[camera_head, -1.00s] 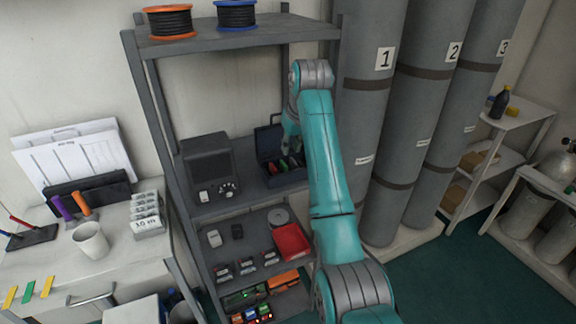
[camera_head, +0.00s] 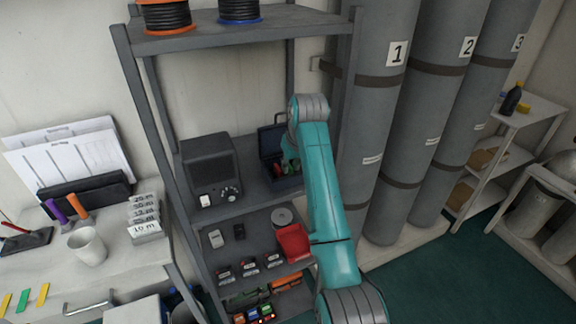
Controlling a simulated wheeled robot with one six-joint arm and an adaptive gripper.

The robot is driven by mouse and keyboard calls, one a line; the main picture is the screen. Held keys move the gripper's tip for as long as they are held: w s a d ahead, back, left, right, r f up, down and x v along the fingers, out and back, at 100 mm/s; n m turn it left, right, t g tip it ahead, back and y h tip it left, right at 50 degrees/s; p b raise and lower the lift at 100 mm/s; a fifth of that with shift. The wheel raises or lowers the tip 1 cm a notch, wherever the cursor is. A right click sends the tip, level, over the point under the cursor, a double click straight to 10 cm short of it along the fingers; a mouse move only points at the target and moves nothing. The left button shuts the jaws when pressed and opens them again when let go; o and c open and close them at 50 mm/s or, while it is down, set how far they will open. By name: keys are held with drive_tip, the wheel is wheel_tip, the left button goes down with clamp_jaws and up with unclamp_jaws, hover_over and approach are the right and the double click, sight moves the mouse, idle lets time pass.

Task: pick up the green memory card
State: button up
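An open dark case (camera_head: 268,143) stands on the middle shelf, its lid up against the back. Small red and green shapes (camera_head: 281,170) show inside it. They are too small to tell whether one is the green memory card. My teal arm rises from the bottom right and bends down at the top toward the case. My wrist is over or just in front of the case. The fingers of my gripper cannot be made out there, so its opening and any hold are not visible.
A dark box with knobs (camera_head: 209,165) stands left of the case. A red tray (camera_head: 293,243) and small devices lie on the shelf below. The rack's upper shelf (camera_head: 200,32) holds two cable spools. Tall grey cylinders (camera_head: 372,130) stand close on the right.

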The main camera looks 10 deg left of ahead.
drive_tip(key=shift+w+f, duration=0.15)
drive_tip(key=shift+f, duration=0.1)
clamp_jaws()
drive_tip(key=shift+r, duration=0.15)
